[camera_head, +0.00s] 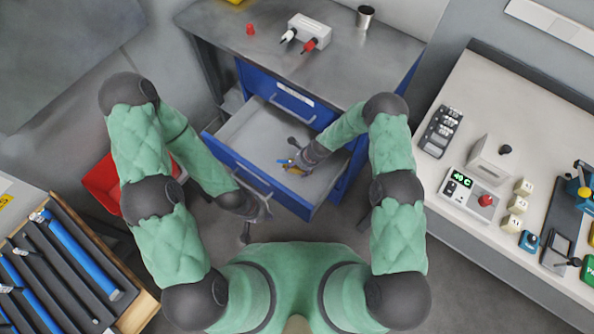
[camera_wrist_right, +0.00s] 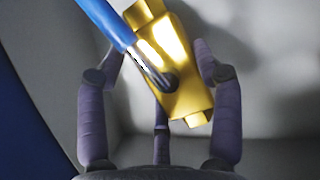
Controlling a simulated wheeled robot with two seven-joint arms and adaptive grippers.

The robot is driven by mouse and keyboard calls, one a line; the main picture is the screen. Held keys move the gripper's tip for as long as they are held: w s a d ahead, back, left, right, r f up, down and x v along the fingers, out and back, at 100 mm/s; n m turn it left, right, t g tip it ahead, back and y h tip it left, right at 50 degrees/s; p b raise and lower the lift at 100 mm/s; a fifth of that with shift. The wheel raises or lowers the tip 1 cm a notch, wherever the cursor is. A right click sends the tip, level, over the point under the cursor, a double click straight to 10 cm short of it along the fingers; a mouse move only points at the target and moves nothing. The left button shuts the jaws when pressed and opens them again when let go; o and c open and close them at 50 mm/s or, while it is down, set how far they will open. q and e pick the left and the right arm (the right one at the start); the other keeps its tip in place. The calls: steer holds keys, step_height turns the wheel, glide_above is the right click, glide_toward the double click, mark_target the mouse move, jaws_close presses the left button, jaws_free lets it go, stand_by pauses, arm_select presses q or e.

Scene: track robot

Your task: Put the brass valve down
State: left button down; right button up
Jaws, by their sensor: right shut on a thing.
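The brass valve shows in the right wrist view (camera_wrist_right: 178,75) as a shiny golden body with a blue lever. My right gripper (camera_wrist_right: 160,105) is shut on it, with purple-grey fingers around its sides. In the head view the valve (camera_head: 289,163) is small and partly covered by my right gripper (camera_head: 295,161), which is over the open drawer (camera_head: 245,133). I cannot tell whether the valve touches the drawer floor. My left gripper (camera_head: 257,220) is empty, its fingers apart, in front of the drawer's left side.
The drawer's pale inside looks otherwise empty. Above it, a steel worktop (camera_head: 250,45) holds a white box (camera_head: 309,32) and a metal cup (camera_head: 365,16). A red bin (camera_head: 101,187) stands left, a tool tray (camera_head: 60,265) lower left, and a cluttered bench (camera_head: 470,90) right.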

mark_target(298, 170)
steer(key=shift+f+b, duration=0.55)
steer(key=shift+f, duration=1.3)
steer(key=o, duration=1.5)
steer(key=shift+f, duration=0.15)
steer(key=shift+c, duration=0.2)
steer(key=shift+d+r, duration=0.1)
steer(key=shift+r, duration=0.35)
steer(key=p+v, duration=0.3)
steer(key=v, duration=0.8)
steer(key=shift+r, duration=0.2)
steer(key=shift+s+d, duration=0.1)
